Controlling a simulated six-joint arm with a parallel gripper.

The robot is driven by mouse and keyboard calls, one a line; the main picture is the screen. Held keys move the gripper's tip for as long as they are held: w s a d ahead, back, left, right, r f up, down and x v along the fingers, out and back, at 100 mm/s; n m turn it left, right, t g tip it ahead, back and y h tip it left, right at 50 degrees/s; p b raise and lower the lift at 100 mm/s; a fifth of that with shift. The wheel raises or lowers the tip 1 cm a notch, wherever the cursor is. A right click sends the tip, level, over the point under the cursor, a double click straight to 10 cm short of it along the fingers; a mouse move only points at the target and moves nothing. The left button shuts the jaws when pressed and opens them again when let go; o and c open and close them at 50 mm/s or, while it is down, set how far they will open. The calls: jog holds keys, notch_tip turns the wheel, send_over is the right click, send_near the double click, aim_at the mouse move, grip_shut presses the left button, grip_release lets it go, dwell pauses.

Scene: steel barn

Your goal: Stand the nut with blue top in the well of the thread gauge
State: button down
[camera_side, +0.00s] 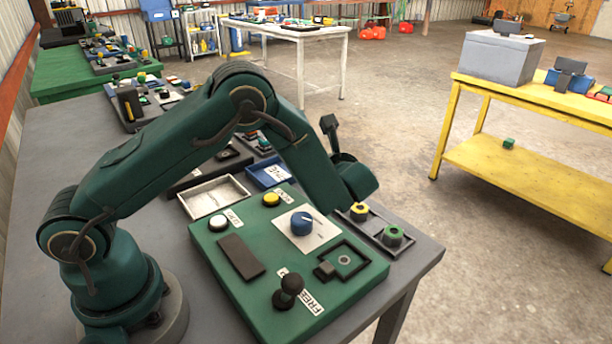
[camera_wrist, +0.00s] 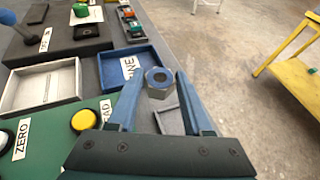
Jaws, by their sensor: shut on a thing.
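The nut with blue top (camera_wrist: 158,83) is a grey hex nut with a blue ring around its hole. It sits between the two blue fingers of my gripper (camera_wrist: 158,88) in the wrist view, and the fingers are shut on it. In the side view my wrist hides both the fingers and this nut. A black square frame with a round grey spot in its middle (camera_side: 344,260), on the green panel, looks like the thread gauge with its well. I see nothing standing on that spot.
The green panel (camera_side: 225,268) carries a blue knob (camera_side: 302,222), buttons and a black lever (camera_side: 288,291). A white tray (camera_side: 213,195) and blue tray (camera_side: 268,173) lie behind.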

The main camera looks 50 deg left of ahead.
jog(key=w+d+f, duration=0.2)
jog(key=d, duration=0.1)
jog(key=shift+w+d+f, duration=0.2)
jog(key=shift+f, duration=1.9)
jog(key=shift+f, duration=0.1)
jog(key=shift+f, duration=0.15)
jog(key=shift+c, duration=1.6)
grip_release()
